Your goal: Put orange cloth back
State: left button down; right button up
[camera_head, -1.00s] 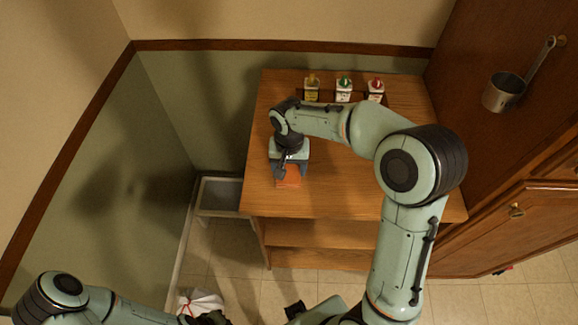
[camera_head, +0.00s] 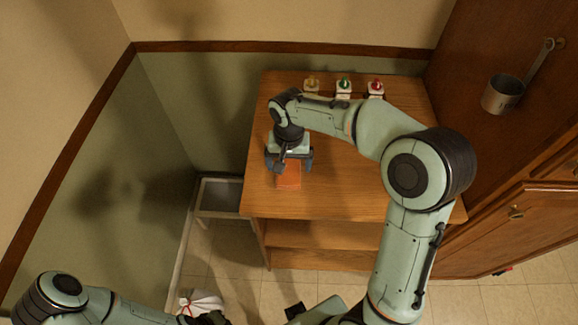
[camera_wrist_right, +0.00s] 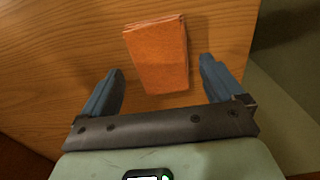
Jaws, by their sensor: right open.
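The orange cloth (camera_head: 289,176) is a small folded block lying on the left part of the wooden counter top. In the right wrist view the cloth (camera_wrist_right: 157,55) lies flat on the wood, ahead of and between the two finger lines. My right gripper (camera_head: 289,166) is open and empty above the counter at the cloth's far edge. Its fingers (camera_wrist_right: 160,80) are spread wider than the cloth. My left arm comes in at the lower left; its gripper is not clearly visible there.
Three bottles with yellow, green and red caps (camera_head: 344,87) stand along the counter's back edge. A metal pot (camera_head: 503,93) hangs on the right cabinet. A grey bin (camera_head: 220,194) stands left of the counter (camera_head: 350,200). A white bag (camera_head: 203,301) is on the floor.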

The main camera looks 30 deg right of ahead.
aim_at(289, 171)
notch_tip(289, 171, up, 9)
jog(key=shift+p, duration=0.45)
jog(key=shift+s+a, duration=0.1)
